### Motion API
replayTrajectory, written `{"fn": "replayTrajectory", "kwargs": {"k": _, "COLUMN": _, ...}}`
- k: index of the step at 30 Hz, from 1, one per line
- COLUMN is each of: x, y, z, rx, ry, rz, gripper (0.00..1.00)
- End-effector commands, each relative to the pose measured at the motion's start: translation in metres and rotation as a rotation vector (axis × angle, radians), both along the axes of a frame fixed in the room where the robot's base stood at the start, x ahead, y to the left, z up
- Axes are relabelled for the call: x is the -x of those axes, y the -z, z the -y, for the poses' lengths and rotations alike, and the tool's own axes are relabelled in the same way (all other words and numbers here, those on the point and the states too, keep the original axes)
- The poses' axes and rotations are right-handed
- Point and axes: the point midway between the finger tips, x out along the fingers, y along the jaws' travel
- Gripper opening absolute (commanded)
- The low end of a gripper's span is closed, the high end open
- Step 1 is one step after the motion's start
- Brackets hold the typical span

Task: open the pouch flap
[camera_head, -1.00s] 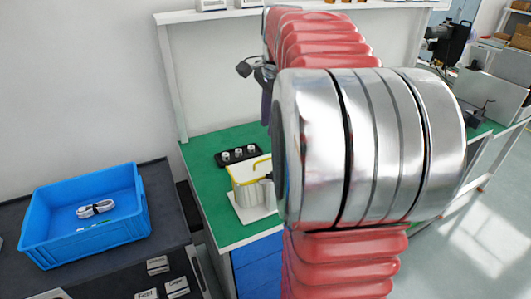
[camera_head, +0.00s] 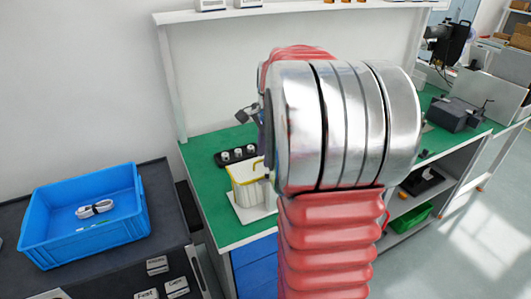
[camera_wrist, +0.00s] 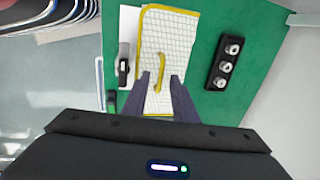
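The pouch is white with a grid pattern and yellow trim. It stands on a white plate (camera_head: 256,213) on the green table, and its yellow edge and side show in the head view (camera_head: 247,190). In the wrist view, the pouch (camera_wrist: 182,45) fills the upper middle, with a yellow strap or pull (camera_wrist: 161,72) on its face. My gripper (camera_wrist: 159,78) is open, its two dark fingers on either side of the strap's lower part as seen from the wrist. I cannot tell whether they reach it. In the head view my arm hides most of the gripper.
A black tray with several silver round parts (camera_wrist: 225,62) lies right of the pouch. A small dark-and-white item (camera_wrist: 123,68) lies to its left.

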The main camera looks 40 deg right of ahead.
Motion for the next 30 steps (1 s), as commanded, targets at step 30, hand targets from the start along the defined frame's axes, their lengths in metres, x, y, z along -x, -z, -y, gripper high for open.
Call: {"fn": "replayTrajectory", "kwargs": {"k": 30, "x": 0.0001, "y": 0.0002, "z": -0.0009, "rx": -0.001, "ry": -0.001, "rz": -0.002, "gripper": 0.0}}
